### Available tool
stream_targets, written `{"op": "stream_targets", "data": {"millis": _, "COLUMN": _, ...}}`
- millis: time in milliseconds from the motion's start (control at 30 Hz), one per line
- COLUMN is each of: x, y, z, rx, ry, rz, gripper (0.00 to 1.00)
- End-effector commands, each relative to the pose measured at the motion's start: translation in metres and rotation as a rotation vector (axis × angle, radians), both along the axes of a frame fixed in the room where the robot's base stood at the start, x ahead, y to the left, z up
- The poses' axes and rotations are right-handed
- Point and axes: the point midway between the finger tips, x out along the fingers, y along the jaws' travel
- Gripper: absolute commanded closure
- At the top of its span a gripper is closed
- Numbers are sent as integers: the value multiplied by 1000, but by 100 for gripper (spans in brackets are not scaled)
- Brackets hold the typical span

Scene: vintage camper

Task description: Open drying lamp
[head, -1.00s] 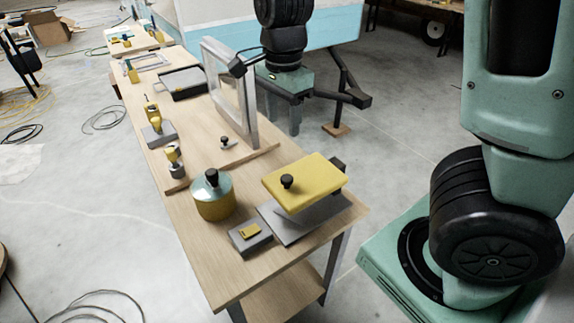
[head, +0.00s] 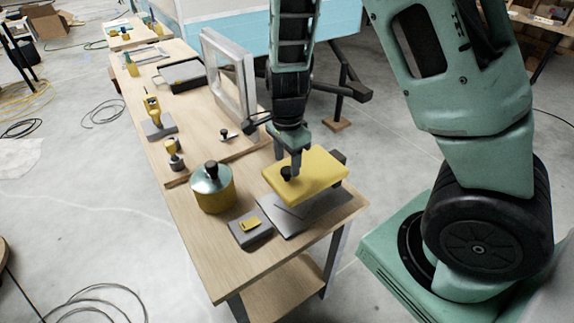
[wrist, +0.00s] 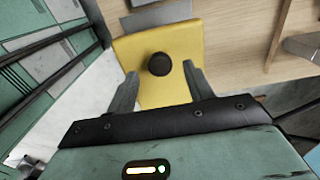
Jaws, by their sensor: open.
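The drying lamp (head: 318,178) has a yellow plate-like top with a round black knob, over a grey base plate (head: 310,214) at the near right end of the workbench. The yellow top sits raised and slightly tilted above the base. The black knob (wrist: 159,64) shows clearly in the wrist view on the yellow top (wrist: 135,48). My gripper (head: 290,170) points down over the lamp at the knob. In the wrist view my gripper (wrist: 158,80) is open, with one finger on each side of the knob and gaps between.
A yellow pot with a metal lid (head: 212,188) and a grey box with a yellow button (head: 250,230) stand left of the lamp on the workbench (head: 190,215). A framed window panel (head: 228,80) stands upright behind. A wooden strip (head: 225,160) crosses the bench.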

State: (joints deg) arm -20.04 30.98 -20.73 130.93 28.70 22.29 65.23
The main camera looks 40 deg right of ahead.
Motion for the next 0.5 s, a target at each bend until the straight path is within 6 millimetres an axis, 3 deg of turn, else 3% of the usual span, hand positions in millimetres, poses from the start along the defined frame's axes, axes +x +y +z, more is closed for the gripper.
{"op": "stream_targets", "data": {"millis": 200, "x": 0, "y": 0, "z": -19, "rx": 1, "ry": 0, "rz": 0, "gripper": 48}}
{"op": "stream_targets", "data": {"millis": 500, "x": 0, "y": 0, "z": -21, "rx": 1, "ry": -1, "rz": 0, "gripper": 48}}
